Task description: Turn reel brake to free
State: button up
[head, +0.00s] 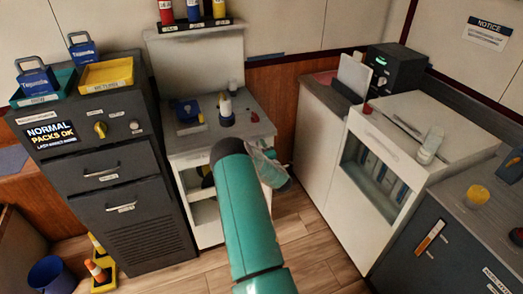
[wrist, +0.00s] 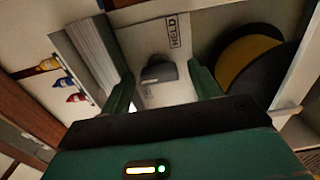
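In the wrist view, a dark grey knob (wrist: 158,71), which looks like the reel brake, sits on a pale panel (wrist: 140,42). A label reading HELD (wrist: 173,31) is on the panel above it. A reel with a yellow core (wrist: 249,62) and a black rim is to the right. My gripper (wrist: 160,78) is open, its two green fingers apart on either side of the knob in the picture, with gaps showing. I cannot tell how far off the knob is. In the head view my teal arm hides the knob and most of the gripper.
In the head view the arm reaches to a white bench (head: 185,145) with small items on top. A dark cabinet (head: 120,180) stands left and a white glass-front cabinet (head: 385,160) right. Wooden floor (head: 300,225) is clear between them. Coloured bottles (wrist: 62,81) show left in the wrist view.

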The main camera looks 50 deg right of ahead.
jog(key=v, duration=1.3)
jog(key=shift+s+a, duration=0.25)
